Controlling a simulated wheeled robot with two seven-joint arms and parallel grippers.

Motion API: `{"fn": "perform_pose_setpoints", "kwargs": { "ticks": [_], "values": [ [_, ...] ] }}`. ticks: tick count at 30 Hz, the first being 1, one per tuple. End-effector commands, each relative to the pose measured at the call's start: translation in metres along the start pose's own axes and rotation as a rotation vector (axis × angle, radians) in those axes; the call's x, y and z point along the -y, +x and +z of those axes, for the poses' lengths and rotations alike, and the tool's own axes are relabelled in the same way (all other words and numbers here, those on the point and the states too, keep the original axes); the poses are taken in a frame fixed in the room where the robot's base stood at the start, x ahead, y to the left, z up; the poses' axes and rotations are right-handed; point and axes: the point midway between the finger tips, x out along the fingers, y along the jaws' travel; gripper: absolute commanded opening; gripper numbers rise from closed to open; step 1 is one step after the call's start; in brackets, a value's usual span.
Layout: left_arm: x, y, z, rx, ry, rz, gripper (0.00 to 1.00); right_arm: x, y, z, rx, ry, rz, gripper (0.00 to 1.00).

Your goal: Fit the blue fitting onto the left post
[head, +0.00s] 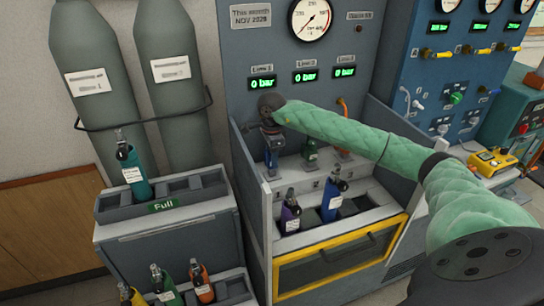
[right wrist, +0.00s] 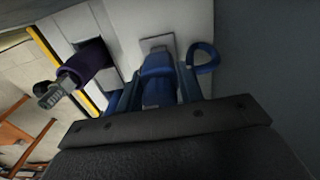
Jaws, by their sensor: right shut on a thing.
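My right gripper (head: 271,132) reaches from the right to the left station of the testbench, under the left "0 bar" display. It points down and is shut on the blue fitting, of which a little blue (head: 269,157) shows below it. In the right wrist view the blue fitting (right wrist: 157,70) sits between the fingers, in front of a pale square plate (right wrist: 157,43). A blue loop (right wrist: 203,58) is beside it. The left post is hidden behind the gripper and fitting, so I cannot tell how they meet. My left gripper is not in view.
A purple cylinder (head: 290,214) and a blue cylinder (head: 332,200) stand in the bench tray behind a yellow-framed door (head: 340,257). A teal cylinder (head: 136,177) stands in the "Full" rack.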

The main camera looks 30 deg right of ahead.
Motion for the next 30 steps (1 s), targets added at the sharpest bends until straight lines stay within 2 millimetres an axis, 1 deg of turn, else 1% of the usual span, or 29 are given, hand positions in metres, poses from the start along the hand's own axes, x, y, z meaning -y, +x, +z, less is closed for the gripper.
{"fn": "perform_pose_setpoints", "kwargs": {
  "ticks": [26,27,29,30],
  "values": [
    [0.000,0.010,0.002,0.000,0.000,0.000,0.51,0.000,0.011,0.000,0.000,0.000,-0.001,0.05],
    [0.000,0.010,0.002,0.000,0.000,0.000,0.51,0.000,0.011,0.000,0.000,0.000,-0.001,0.40],
    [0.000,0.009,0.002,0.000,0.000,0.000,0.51,0.000,0.011,0.000,0.000,0.000,-0.001,0.52],
    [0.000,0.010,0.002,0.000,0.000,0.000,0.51,0.000,0.011,0.000,0.000,0.000,-0.001,0.60]
  ]
}}
